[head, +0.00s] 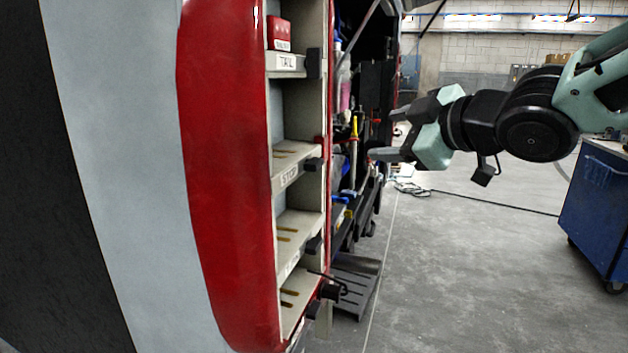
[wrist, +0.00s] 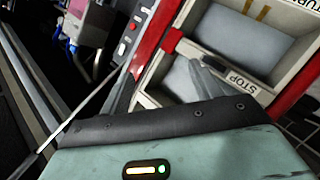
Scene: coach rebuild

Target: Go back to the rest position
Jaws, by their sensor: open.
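My gripper (head: 388,133) is in the air at the centre right of the head view, pointing left toward the coach's open side. Its two fingers are spread apart, with nothing seen between them. It is to the right of the rack of shelves (head: 300,157) and apart from it, as far as the head view shows. In the wrist view, the pale green gripper body fills the bottom, and a grey finger (wrist: 207,80) shows in front of the shelf labelled STOP (wrist: 240,82).
A red box (head: 279,33) stands on the TAIL shelf (head: 287,63); the lower shelves look empty. The red-edged coach panel (head: 225,170) is at left. Tools and dark steps (head: 354,285) are behind the rack. A blue cabinet (head: 597,200) stands at right. Floor between is clear apart from a cable.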

